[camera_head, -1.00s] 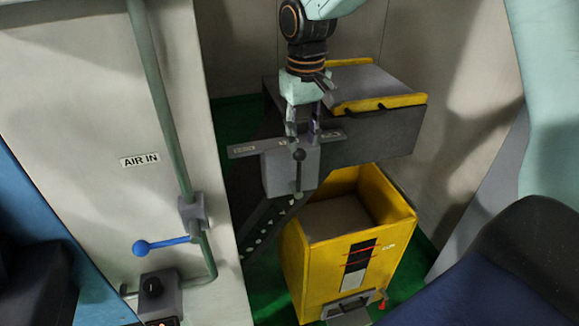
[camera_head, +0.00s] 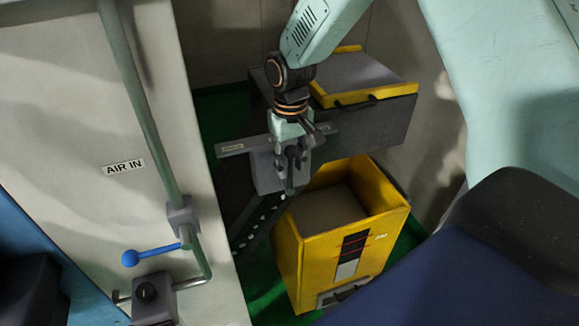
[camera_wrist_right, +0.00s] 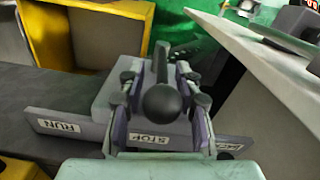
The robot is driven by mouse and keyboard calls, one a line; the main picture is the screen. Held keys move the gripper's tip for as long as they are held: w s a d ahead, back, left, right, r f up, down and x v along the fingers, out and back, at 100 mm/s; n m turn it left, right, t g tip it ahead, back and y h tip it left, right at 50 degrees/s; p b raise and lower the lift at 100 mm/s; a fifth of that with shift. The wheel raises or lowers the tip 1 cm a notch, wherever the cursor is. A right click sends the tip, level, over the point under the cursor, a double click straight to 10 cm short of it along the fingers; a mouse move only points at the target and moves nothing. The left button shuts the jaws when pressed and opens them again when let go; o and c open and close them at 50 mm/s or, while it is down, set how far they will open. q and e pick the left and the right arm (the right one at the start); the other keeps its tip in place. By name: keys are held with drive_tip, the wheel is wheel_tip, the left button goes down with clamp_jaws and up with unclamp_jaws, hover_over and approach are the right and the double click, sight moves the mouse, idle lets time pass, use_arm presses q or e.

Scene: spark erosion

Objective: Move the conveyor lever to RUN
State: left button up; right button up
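The conveyor lever has a black ball knob (camera_wrist_right: 160,103) on a thin rod and stands on a grey box (camera_head: 266,172). A label plate (camera_head: 232,149) runs behind the box. In the right wrist view, its RUN label (camera_wrist_right: 58,127) is at the left and its STOP label (camera_wrist_right: 150,139) in the middle, in line with the lever. My right gripper (camera_head: 291,165) is over the lever. In the right wrist view, its fingers (camera_wrist_right: 157,75) stand open on either side of the knob and rod, with gaps visible. My left gripper is not in view.
A yellow bin (camera_head: 290,262) stands below and right of the lever box. A dark conveyor housing (camera_head: 375,128) with a yellow-edged top is behind. At the left are a panel with a green pipe (camera_head: 140,95), a blue-handled valve (camera_head: 130,258) and a rotary switch (camera_head: 148,292).

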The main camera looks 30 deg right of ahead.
drive_tip(key=shift+w+f, duration=0.15)
drive_tip(key=shift+f, duration=0.45)
drive_tip(key=shift+a+f, duration=0.15)
drive_tip(key=shift+f, duration=0.15)
drive_tip(key=shift+s+a, duration=0.15)
drive_tip(key=shift+s, duration=0.6)
drive_tip(key=shift+w+d+f, duration=0.1)
drive_tip(key=shift+w+d, duration=0.1)
drive_tip(key=shift+w, duration=0.05)
drive_tip(key=shift+c, duration=0.3)
drive_tip(key=shift+w+f, duration=0.2)
drive_tip(key=shift+w, duration=0.25)
drive_tip(key=c, duration=0.3)
drive_tip(key=shift+s+a+r, duration=0.1)
drive_tip(key=shift+s, duration=0.1)
drive_tip(key=c, duration=0.3)
drive_tip(key=shift+s+r, duration=0.15)
drive_tip(key=shift+s, duration=0.1)
clamp_jaws()
